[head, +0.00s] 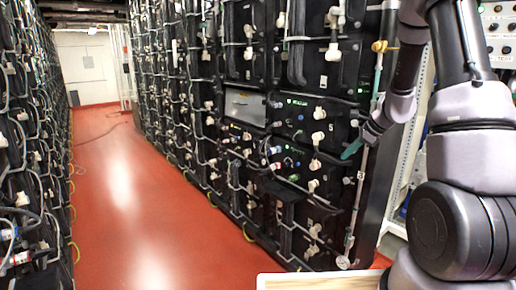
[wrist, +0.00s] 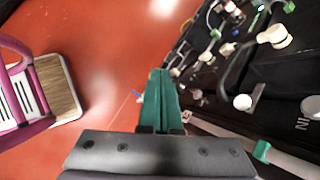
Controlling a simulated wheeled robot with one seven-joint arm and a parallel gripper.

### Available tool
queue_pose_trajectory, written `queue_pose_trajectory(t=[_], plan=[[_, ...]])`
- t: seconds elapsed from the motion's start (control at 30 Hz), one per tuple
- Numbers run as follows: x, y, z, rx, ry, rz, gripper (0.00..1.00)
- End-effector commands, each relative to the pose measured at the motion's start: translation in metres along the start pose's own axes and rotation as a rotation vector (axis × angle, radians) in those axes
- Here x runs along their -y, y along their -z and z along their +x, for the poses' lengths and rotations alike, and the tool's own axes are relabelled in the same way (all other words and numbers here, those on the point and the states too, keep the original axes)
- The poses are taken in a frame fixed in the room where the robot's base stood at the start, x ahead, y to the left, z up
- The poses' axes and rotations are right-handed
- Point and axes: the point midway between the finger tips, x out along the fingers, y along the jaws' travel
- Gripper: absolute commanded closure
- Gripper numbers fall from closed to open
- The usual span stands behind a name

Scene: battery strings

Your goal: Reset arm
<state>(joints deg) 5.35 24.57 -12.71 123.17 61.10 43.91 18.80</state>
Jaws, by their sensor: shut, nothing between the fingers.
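My arm enters at the right of the head view and bends down in front of the end of the right-hand battery rack (head: 270,110). My gripper (head: 350,151) has teal fingers that point left and slightly down, beside the rack's end. In the wrist view my gripper (wrist: 159,76) has its fingers together, with nothing held between them. The red floor lies beyond the fingertips there. Whether the fingers touch the rack cannot be told from the head view.
Another battery rack (head: 30,130) lines the left side. A light wooden tray edge (head: 320,280) shows at the bottom. A magenta-framed item (wrist: 48,75) with a wooden panel is left in the wrist view.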

Motion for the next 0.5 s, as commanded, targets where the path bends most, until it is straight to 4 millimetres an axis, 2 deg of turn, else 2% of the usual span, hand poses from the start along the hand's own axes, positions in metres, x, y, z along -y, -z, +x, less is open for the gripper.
queue_pose_trajectory(t=[0.03, 0.2, 0.4, 0.5], plan=[[-0.005, -0.024, -0.023, 0.016, 0.006, -0.091, 1.00], [-0.035, -0.080, -0.088, 0.036, 0.005, -0.395, 1.00], [-0.085, -0.123, -0.157, 0.011, 0.015, -0.760, 1.00], [-0.112, -0.135, -0.188, -0.023, 0.023, -0.940, 1.00]])
